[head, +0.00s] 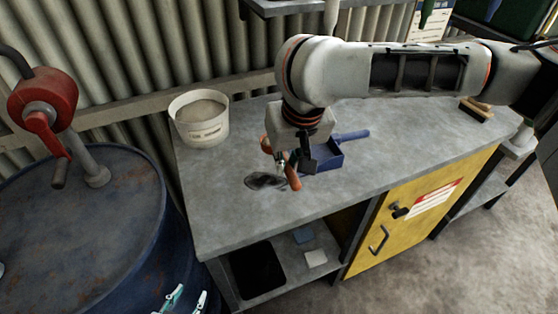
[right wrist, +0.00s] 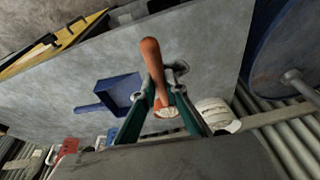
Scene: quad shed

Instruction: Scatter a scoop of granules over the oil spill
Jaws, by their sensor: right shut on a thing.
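The dark oil spill (head: 265,181) lies near the front left of the grey bench top. My right gripper (head: 283,163) is over the bench beside the spill, shut on a scoop with an orange-brown handle (head: 293,177). The handle (right wrist: 152,62) also shows between the fingers in the right wrist view, with a pale patch at its near end; I cannot tell whether that is granules. The scoop's bowl is mostly hidden in the head view. A white bucket of grey granules (head: 200,122) stands at the back left. My left gripper (head: 184,299) is open and empty, low before the drum.
A blue dustpan (head: 330,157) lies just right of my right gripper. A wooden brush (head: 476,110) lies at the far right. A blue drum (head: 85,225) with a red pump (head: 42,105) stands left of the bench.

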